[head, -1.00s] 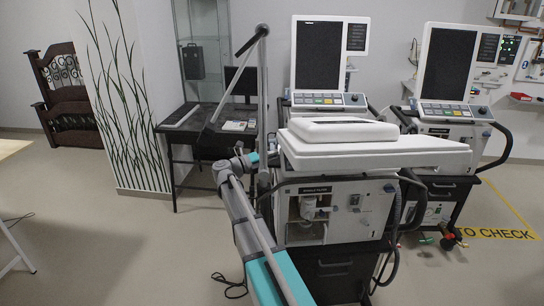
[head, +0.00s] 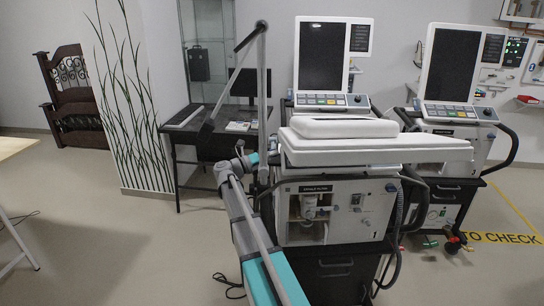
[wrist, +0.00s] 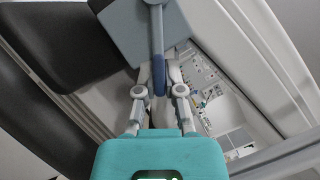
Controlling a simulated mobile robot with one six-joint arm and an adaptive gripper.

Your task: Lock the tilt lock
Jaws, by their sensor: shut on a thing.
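The nearest ventilator (head: 335,215) stands in front of my arm in the head view. Its white head unit (head: 395,155) lies nearly flat on top. In the wrist view, a grey lever with a dark blue tip (wrist: 159,80) comes down from a blue-grey block (wrist: 135,28); it looks like the tilt lock. My gripper (wrist: 159,90) is shut on this lever, with a finger on each side of the blue tip. In the head view my gripper is small and mostly hidden at the left side of the ventilator, so its grasp cannot be seen there.
Two more ventilators, one behind (head: 335,60) and one at right (head: 450,65), have upright screens. A dark desk (head: 195,130) stands behind my arm at left. Dark cables hang at the ventilator's right side. The floor at left is mostly clear.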

